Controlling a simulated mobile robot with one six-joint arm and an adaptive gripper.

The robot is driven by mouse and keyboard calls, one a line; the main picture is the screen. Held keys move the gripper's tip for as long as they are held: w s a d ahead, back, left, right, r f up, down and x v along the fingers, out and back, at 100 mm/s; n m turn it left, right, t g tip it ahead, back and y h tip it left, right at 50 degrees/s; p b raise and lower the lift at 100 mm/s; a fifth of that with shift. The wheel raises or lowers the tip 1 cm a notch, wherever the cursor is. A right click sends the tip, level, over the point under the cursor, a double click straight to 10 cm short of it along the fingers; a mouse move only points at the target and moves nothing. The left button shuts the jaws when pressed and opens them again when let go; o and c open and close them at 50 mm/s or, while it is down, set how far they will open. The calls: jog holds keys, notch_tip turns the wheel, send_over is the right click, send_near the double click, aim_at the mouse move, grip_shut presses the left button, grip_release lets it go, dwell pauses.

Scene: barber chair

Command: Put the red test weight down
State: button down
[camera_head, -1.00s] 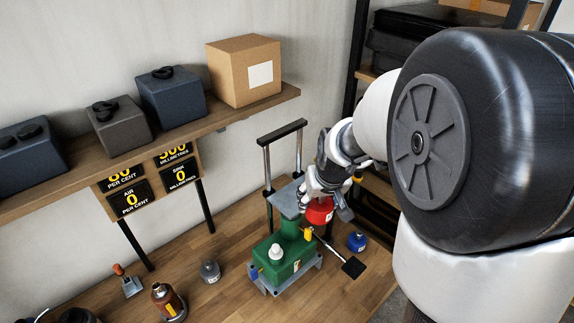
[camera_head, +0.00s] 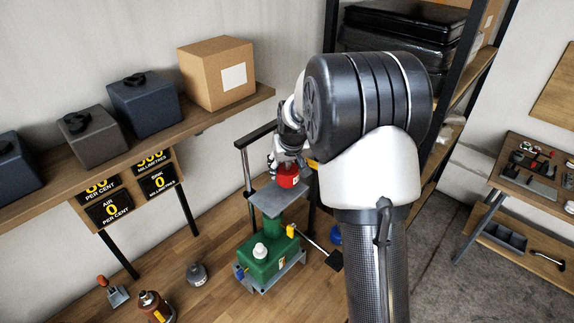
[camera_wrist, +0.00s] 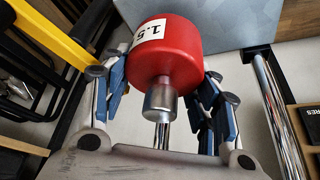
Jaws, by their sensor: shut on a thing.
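The red test weight (camera_head: 288,177) is a red cylinder with a metal neck and a white label reading 1.5 in the wrist view (camera_wrist: 170,58). My gripper (camera_head: 284,160) is shut on it, with blue-padded fingers on both sides of the weight in the wrist view (camera_wrist: 164,88). In the head view the weight appears over the rear edge of the grey top plate (camera_head: 272,199) of a green jack-like device (camera_head: 262,262). The plate also shows behind the weight in the wrist view (camera_wrist: 230,18). I cannot tell whether the weight touches it.
A black-topped metal frame (camera_head: 254,136) stands beside the plate, and a lever with a black pad (camera_head: 333,259) sticks out to the right. A blue weight (camera_head: 335,234) is partly hidden by my arm. Boxes stand on the wall shelf (camera_head: 222,108).

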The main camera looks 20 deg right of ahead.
jog(key=shift+x, duration=1)
jog(key=shift+s+f, duration=0.1)
jog(key=shift+s, duration=0.1)
jog(key=shift+s, duration=0.1)
jog(key=shift+f, duration=0.15)
jog(key=c, duration=0.6)
grip_release()
jog(key=shift+s+a+f, duration=0.1)
